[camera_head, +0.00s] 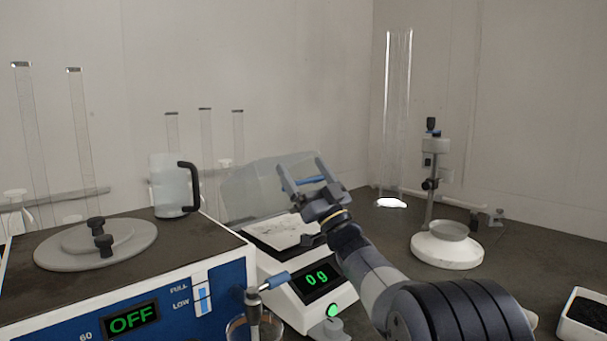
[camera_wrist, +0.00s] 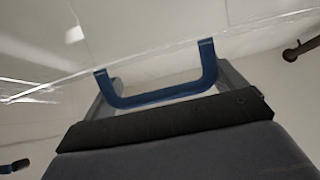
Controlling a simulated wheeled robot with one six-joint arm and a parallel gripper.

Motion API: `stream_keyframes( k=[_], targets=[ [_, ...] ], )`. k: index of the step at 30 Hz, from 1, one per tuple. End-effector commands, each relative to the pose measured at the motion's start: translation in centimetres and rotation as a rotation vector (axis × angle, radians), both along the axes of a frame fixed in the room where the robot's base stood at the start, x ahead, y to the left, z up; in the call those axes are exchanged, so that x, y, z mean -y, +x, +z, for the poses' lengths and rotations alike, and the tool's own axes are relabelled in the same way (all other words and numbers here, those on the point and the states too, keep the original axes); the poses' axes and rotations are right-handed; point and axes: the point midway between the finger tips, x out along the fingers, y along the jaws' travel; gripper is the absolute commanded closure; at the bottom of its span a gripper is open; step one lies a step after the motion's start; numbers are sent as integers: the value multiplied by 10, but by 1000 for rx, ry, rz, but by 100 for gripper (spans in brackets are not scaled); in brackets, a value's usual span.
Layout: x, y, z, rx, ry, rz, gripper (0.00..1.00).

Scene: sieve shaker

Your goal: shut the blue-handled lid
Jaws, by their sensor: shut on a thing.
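The clear lid (camera_head: 252,188) with the blue handle stands tilted open over the balance (camera_head: 285,260), its front edge raised toward my arm. The blue handle (camera_head: 312,180) is on the lid's raised side. In the wrist view the handle (camera_wrist: 160,96) is a blue bar on two short legs, attached to the clear lid panel (camera_wrist: 100,35). My gripper (camera_head: 311,186) is at the handle, shut on it, with the bar between its fingers. The balance pan lies below the lid with a pale sheet-like surface on it, and the display reads 0 g.
The sieve shaker (camera_head: 190,270) with a blue front and OFF display stands at left, a clear jug (camera_head: 172,187) with a black handle on it. A stand with a round white base (camera_head: 446,252) is at right. Tall glass tubes (camera_head: 398,110) rise behind.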

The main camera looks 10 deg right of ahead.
Motion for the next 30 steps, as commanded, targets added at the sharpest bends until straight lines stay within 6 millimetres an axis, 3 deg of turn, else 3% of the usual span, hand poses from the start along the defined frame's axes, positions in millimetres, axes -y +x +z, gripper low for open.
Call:
stream_keyframes(
  k=[6, 7, 10, 23, 26, 30],
  targets=[
    [3, 0, 2, 3, 3, -5, 50],
    [3, 0, 2, 3, 3, -5, 8],
    [2, 0, 2, 3, 2, -4, 0],
    [8, -8, -8, -1, 1, -4, 0],
    [15, -17, -19, -1, 2, -6, 0],
    [34, -46, -18, 3, 0, -10, 0]
  ],
)
